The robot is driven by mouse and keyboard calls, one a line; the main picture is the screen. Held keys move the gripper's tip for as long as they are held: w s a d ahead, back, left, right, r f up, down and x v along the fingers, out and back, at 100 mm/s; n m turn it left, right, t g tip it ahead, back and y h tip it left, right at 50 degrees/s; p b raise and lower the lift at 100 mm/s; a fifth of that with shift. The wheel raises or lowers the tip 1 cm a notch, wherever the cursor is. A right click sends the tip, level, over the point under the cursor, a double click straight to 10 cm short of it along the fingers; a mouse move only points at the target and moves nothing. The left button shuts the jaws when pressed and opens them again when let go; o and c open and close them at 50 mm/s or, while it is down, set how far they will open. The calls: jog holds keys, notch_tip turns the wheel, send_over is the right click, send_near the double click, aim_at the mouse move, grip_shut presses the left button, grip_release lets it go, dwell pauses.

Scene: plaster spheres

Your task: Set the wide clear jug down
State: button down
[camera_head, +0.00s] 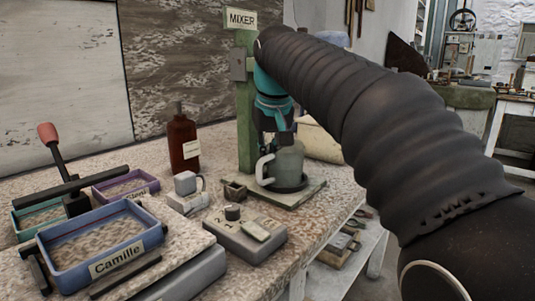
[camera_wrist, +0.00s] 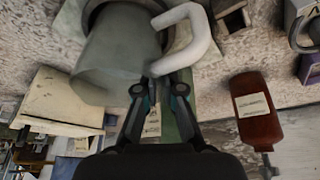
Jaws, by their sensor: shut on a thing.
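The wide clear jug (camera_head: 288,163) looks grey and see-through, with a thick white handle (camera_head: 264,168) on its left side. It stands upright over the dark round plate (camera_head: 287,186) of the mixer stand; I cannot tell whether its base touches the plate. My gripper (camera_head: 276,143) points down at the jug from above. In the wrist view, the jug (camera_wrist: 117,55) fills the upper left, with the handle (camera_wrist: 190,38) to its right. My gripper's fingertips (camera_wrist: 160,82) are shut on the jug where the handle joins it; the exact contact is partly hidden.
The green mixer post (camera_head: 246,105) rises close behind the jug. A brown bottle (camera_head: 183,140) and a small grey-white device (camera_head: 187,190) stand to the left. A control box with a knob (camera_head: 245,235) is in front. Labelled trays, one blue (camera_head: 150,245), sit at the left.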

jog(key=c, duration=1.3)
grip_release()
jog(key=shift+f, duration=0.1)
jog(key=shift+s+r, duration=0.1)
jog(key=shift+r, duration=0.3)
jog(key=s+d+r+b, duration=0.1)
jog(key=s+d+r, duration=0.1)
jog(key=s, duration=1)
jog(key=shift+s+d+r, duration=0.15)
jog(key=shift+s+d, duration=0.15)
jog(key=shift+s, duration=0.05)
